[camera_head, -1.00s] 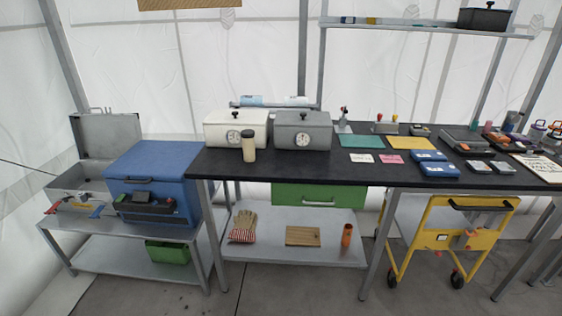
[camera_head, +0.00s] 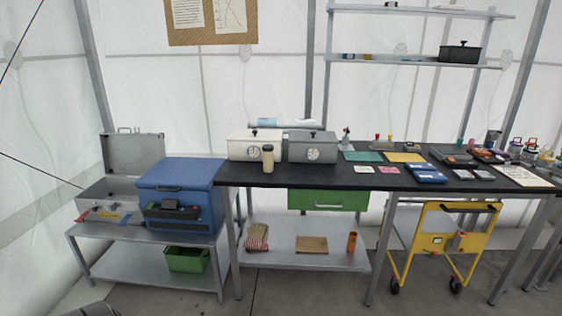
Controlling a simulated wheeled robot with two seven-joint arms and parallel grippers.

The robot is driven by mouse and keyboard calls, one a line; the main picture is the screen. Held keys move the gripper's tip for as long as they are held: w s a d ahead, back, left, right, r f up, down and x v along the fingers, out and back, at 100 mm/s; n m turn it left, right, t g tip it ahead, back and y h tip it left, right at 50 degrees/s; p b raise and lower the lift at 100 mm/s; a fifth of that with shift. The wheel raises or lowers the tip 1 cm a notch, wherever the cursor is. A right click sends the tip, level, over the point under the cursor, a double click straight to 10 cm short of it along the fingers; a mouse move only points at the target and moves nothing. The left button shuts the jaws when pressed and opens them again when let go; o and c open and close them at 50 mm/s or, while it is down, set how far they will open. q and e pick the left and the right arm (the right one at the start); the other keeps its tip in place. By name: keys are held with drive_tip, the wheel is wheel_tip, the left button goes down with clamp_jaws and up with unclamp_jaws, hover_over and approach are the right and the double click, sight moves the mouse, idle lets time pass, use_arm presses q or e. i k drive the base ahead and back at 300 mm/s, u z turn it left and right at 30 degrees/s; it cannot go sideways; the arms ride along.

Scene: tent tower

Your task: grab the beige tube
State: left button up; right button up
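A beige tube (camera_head: 266,160) with a darker cap stands upright on the black tabletop (camera_head: 300,178), near its left front edge. It stands in front of a white box (camera_head: 242,146) with a round dial and partly hides that box. A grey box (camera_head: 312,148) with a similar dial is just to the right. Neither of my grippers shows in this view, so nothing of mine is seen near the tube.
A blue cooler (camera_head: 181,190) and an open grey case (camera_head: 134,155) stand on a lower metal table at left. A yellow cart (camera_head: 399,255) stands under the table's right part. An orange tube (camera_head: 351,243) stands on the lower shelf. The floor in front looks mostly clear.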

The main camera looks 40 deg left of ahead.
sight(268, 156)
drive_tip(key=z, duration=0.45)
drive_tip(key=i, duration=2.15)
drive_tip(key=u, duration=1.15)
drive_tip(key=i, duration=0.7)
drive_tip(key=u, duration=0.9)
